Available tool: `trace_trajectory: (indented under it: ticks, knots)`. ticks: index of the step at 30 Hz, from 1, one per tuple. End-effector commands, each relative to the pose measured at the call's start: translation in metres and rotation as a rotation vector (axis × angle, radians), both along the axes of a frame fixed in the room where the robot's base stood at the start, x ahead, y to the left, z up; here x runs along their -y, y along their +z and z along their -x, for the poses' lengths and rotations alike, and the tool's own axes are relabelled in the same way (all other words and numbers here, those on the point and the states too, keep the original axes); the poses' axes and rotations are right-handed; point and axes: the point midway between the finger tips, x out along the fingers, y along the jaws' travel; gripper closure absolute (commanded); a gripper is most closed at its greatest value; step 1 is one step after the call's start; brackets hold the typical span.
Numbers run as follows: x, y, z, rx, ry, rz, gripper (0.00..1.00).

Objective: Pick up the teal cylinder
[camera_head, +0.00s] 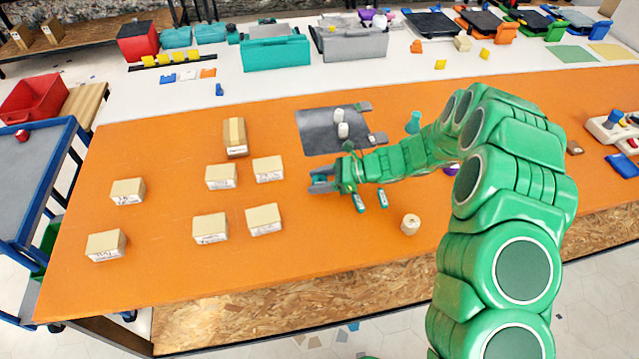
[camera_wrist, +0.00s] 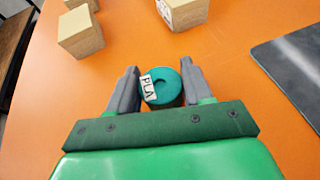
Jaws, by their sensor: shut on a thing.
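The teal cylinder (camera_wrist: 168,88) has a white label reading "PLA" and sits between the two grey fingers of my gripper (camera_wrist: 164,90) in the wrist view. Its round end faces the wrist camera. In the head view my gripper (camera_head: 322,182) is near the middle of the orange table, shut on the cylinder, which is mostly hidden there by the fingers. I cannot tell whether the cylinder is touching the table or lifted.
Several cardboard boxes (camera_head: 221,177) stand left of my gripper on the orange table (camera_head: 330,245). A dark grey mat (camera_head: 318,135) with white cylinders lies behind it. A beige cylinder (camera_head: 410,224) stands to the front right. The table front is mostly clear.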

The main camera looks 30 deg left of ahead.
Motion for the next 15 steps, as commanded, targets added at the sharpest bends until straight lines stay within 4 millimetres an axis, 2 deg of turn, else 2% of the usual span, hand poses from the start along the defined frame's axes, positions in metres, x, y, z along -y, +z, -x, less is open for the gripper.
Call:
trace_trajectory:
  ticks: [10,15]
  knots:
    - [0.0,0.002,0.0,0.0,0.0,0.0,0.8]
    - [0.0,0.013,-0.001,0.003,0.0,-0.002,0.8]
